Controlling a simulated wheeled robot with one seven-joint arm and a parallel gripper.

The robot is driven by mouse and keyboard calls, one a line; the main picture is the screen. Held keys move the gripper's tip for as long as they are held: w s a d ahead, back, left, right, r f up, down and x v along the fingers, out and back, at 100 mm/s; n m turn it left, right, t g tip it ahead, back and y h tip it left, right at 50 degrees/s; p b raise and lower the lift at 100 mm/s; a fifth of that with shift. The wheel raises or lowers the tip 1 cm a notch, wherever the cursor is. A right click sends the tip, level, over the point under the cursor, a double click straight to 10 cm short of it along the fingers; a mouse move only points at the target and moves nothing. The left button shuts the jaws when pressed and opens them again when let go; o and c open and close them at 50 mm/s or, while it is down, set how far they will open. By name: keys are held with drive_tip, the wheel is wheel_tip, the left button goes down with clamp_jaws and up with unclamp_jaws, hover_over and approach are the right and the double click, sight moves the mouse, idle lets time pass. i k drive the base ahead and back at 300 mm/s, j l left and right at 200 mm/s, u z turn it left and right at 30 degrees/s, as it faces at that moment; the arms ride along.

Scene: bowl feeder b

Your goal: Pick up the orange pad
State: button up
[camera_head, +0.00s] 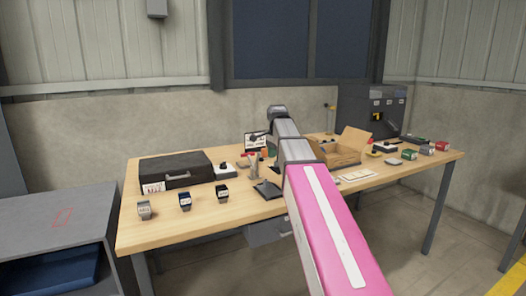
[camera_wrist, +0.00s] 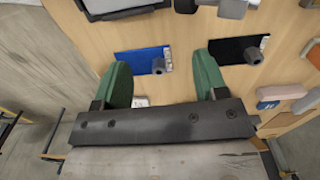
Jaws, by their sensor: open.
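My arm hides part of the table and most of the gripper there.
A blue flat piece (camera_wrist: 135,61) lies near the left finger and a black one (camera_wrist: 232,50) near the right. The wooden table (camera_head: 165,232) also holds a black case (camera_head: 150,168), an open cardboard box (camera_head: 346,146) and several small items.

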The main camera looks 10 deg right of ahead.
sight(264, 150)
drive_tip(key=i, duration=1.05)
